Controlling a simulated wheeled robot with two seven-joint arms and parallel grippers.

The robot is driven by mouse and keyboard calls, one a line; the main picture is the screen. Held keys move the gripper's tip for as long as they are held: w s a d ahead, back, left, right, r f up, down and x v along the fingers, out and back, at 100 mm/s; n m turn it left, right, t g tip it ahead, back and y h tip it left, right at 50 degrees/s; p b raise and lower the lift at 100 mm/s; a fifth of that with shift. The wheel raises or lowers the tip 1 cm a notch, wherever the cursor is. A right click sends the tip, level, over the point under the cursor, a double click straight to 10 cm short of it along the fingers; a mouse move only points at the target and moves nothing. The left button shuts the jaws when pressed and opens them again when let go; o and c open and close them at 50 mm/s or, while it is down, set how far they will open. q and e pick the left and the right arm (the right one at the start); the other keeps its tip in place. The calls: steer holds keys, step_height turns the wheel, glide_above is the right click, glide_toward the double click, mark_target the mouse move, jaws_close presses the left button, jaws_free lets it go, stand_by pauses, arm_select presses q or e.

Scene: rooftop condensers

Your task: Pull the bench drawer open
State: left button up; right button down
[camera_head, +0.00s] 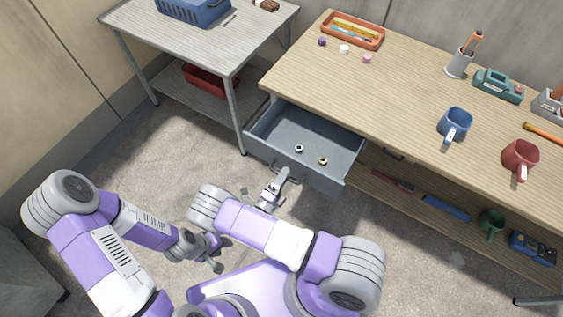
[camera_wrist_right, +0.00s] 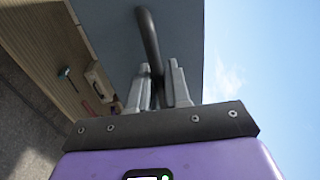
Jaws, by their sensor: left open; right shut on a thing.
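The bench drawer (camera_head: 262,133) is a grey-blue box that stands out from under the left end of the wooden bench (camera_head: 400,90). Two small nut-like pieces, one pale (camera_head: 298,148) and one brass-coloured (camera_head: 323,160), lie inside it. My right gripper (camera_head: 284,173) is at the drawer's front, shut on its dark handle. In the right wrist view the bar handle (camera_wrist_right: 149,38) passes between the fingers of the right gripper (camera_wrist_right: 157,88). My left gripper (camera_head: 216,260) is open and empty, low over the floor to the left, away from the drawer.
A grey metal table (camera_head: 205,50) with a blue crate (camera_head: 193,10) stands left of the bench. Mugs, a tray (camera_head: 353,30) and tools are on the bench top. A lower shelf under the bench holds several tools. Bare concrete floor lies in front of the drawer.

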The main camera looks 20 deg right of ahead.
steer(key=shift+r+v, duration=0.15)
steer(key=shift+v, duration=0.65)
steer(key=shift+r+v, duration=0.15)
steer(key=shift+v, duration=0.65)
steer(key=c, duration=1.3)
jaws_free()
